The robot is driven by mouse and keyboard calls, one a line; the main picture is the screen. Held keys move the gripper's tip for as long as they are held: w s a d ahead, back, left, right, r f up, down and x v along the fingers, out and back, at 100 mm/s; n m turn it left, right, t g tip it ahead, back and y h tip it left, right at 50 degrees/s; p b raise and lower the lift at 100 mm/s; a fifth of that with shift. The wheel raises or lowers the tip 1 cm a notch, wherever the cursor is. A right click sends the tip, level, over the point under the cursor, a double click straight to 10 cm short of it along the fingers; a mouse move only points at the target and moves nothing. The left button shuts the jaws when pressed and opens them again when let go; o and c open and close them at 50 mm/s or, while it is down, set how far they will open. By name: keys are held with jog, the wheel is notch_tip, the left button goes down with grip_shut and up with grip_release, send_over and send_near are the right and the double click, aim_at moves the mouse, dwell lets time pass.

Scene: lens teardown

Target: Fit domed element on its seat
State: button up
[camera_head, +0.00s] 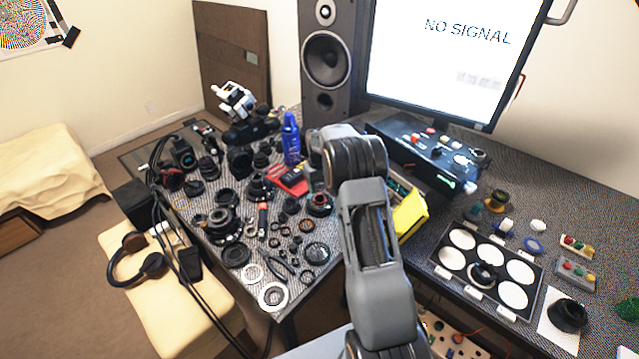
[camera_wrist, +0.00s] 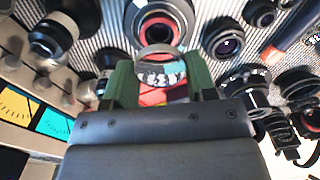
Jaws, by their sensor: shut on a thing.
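In the wrist view my gripper (camera_wrist: 160,82) has its two green fingers closed on a clear, round domed element (camera_wrist: 155,52). The element stands out past the fingertips, and red and teal colours show through it. A black lens barrel with a red ring (camera_wrist: 160,20) lies just beyond the element, partly covered by it. I cannot tell whether the two touch or whether this barrel is the seat. In the head view a red-ringed barrel (camera_head: 320,203) stands on the table just left of my arm. My gripper and the element are hidden behind the arm there.
Loose lens barrels and rings crowd the table, including a large pale ring (camera_head: 273,296) near its front edge. A blue bottle (camera_head: 291,140) stands behind. A yellow-sided box (camera_head: 411,214) is right of my arm. A tray with white round pads (camera_head: 452,258) lies farther right.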

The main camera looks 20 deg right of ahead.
aim_at(320, 201)
jog(key=shift+f+b, duration=1.15)
jog(key=shift+f, duration=0.9)
jog(key=shift+s+f+b, duration=0.25)
jog(key=shift+f+b, duration=0.05)
jog(key=shift+f, duration=0.25)
jog(key=shift+w+r, duration=0.15)
jog(key=shift+r, duration=0.45)
jog(key=shift+f, duration=0.25)
dwell(0.9)
jog(key=o, duration=1.3)
jog(key=shift+r, duration=0.1)
